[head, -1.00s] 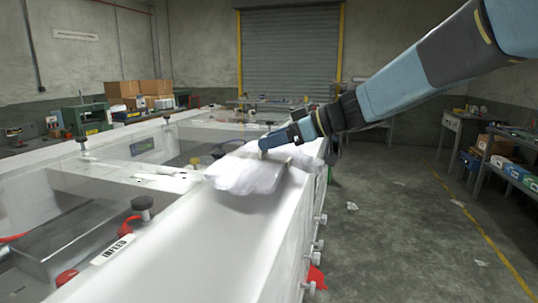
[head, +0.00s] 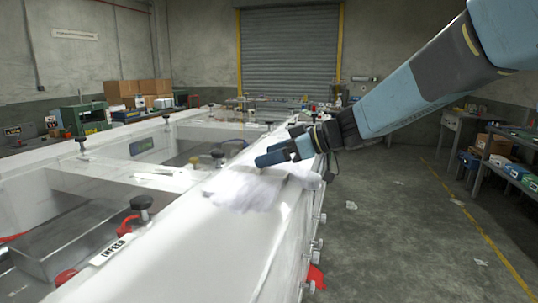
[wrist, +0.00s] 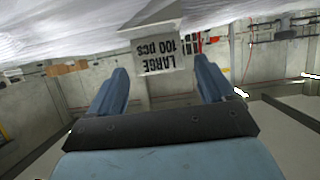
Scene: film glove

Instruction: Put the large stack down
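The large stack (head: 245,190) is a white, thin, crinkled film bundle. In the head view it lies on the white top rail of the machine. In the wrist view the white film (wrist: 60,22) fills the top edge, and an upside-down tag (wrist: 160,58) reading "LARGE 100 pcs" hangs from it. My gripper (head: 262,157) is just above the stack's far part. In the wrist view my gripper (wrist: 161,65) has its two blue fingers spread apart, with the tag showing in the gap and neither finger closed on it. The stack's underside is hidden.
The white rail (head: 200,250) is clear towards the front. An "INFEED" label (head: 112,249) and a black knob (head: 142,203) sit to its left. Right of the rail, its side drops to the open concrete floor (head: 390,220).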

